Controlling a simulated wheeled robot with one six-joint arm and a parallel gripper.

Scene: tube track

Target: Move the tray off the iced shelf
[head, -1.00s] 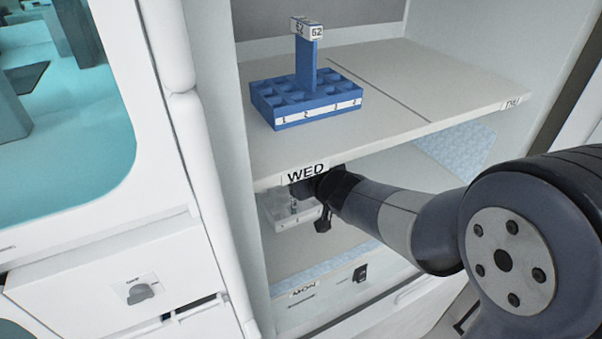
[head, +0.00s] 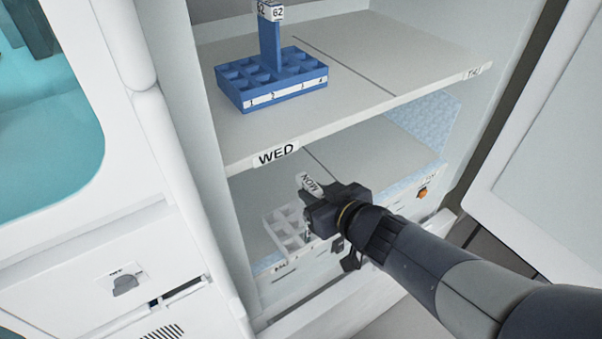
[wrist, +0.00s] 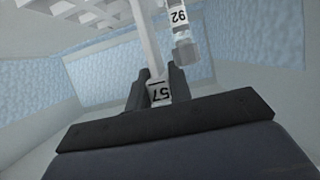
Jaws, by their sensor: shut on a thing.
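A white compartmented tray (head: 284,232) shows in the head view at the front of the lower, iced shelf (head: 247,205), below the shelf marked WED. I cannot tell if its base touches the shelf. My gripper (head: 318,208) is shut on the tray's upright handle. In the wrist view, the fingers (wrist: 158,90) close around the handle's tag (wrist: 160,94), which seems to read 57. The tray's compartments also show at the top left of the wrist view (wrist: 85,10).
A blue tray (head: 275,85) with an upright handle stands on the WED shelf (head: 380,55), above my gripper. Frost-blue panels (wrist: 105,75) line the lower compartment. A small labelled piece (wrist: 180,30) is near my fingers. An open door (head: 555,170) stands at the right.

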